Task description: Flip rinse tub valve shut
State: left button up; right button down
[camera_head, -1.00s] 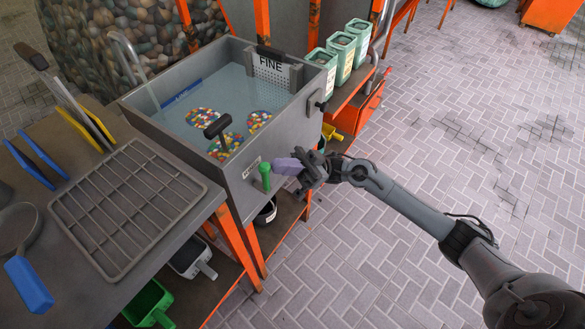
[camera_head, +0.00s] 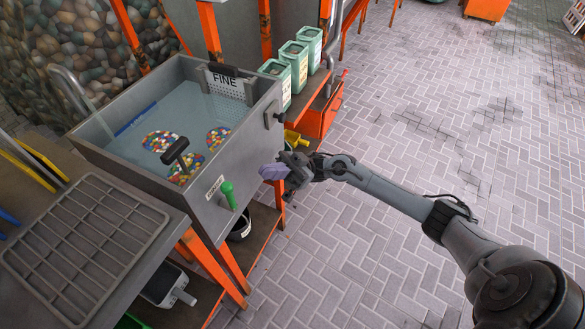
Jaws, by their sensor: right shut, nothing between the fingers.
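The grey rinse tub (camera_head: 258,134) holds water and stands left of the picture's middle. Its valve has a green handle (camera_head: 229,194) low on the front wall, beside a small white label (camera_head: 215,187). The handle points upward, tilted slightly left. The valve body behind the handle is too small to make out. My left gripper is not in view.
A black T-shaped handle (camera_head: 175,150) rises at the tub's near side. A drying rack (camera_head: 85,240) lies on the left bench. Orange legs (camera_head: 212,262) and a lower shelf with a black bucket (camera_head: 240,228) are below the tub. Open paved floor (camera_head: 400,270) lies right.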

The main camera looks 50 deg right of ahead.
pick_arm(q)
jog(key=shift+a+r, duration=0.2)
pick_arm(e)
jog(key=v, duration=0.7)
jog(key=shift+f, duration=0.3)
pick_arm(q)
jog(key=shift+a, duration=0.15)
pick_arm(e)
jog(key=shift+a, duration=0.2)
